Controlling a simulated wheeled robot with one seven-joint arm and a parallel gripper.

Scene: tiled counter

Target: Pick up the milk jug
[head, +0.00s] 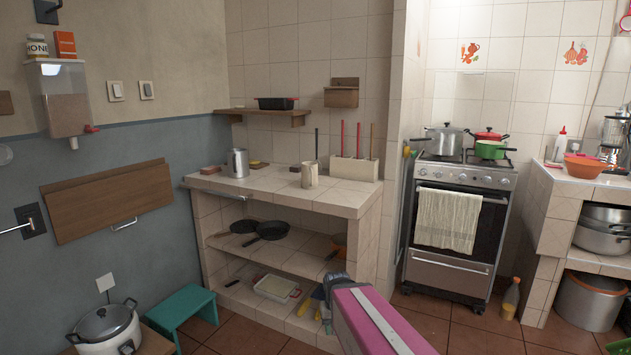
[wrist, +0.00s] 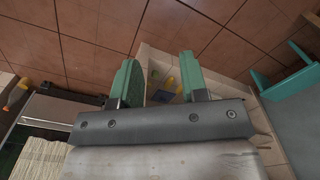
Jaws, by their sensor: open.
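Two jug-like vessels stand upright on the tiled counter (head: 335,196) in the head view. One is a shiny metal jug (head: 237,163) at the counter's left. The other is a cream-coloured jug (head: 309,176) nearer the middle, with a thin dark stick rising beside or behind it. I cannot tell for certain which is the milk jug. Neither shows in the wrist view. My gripper's two green fingers (wrist: 158,78) are apart with nothing held between them. My pink arm enters the head view from the bottom, below and in front of the counter; its gripper end is hard to make out there.
A cream holder (head: 354,169) with upright sticks stands right of the cream jug. Pans (head: 267,231) lie on the shelf below. A wooden wall shelf (head: 262,115) hangs above. The stove (head: 459,210) is to the right; a teal stool (head: 180,310) stands at lower left.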

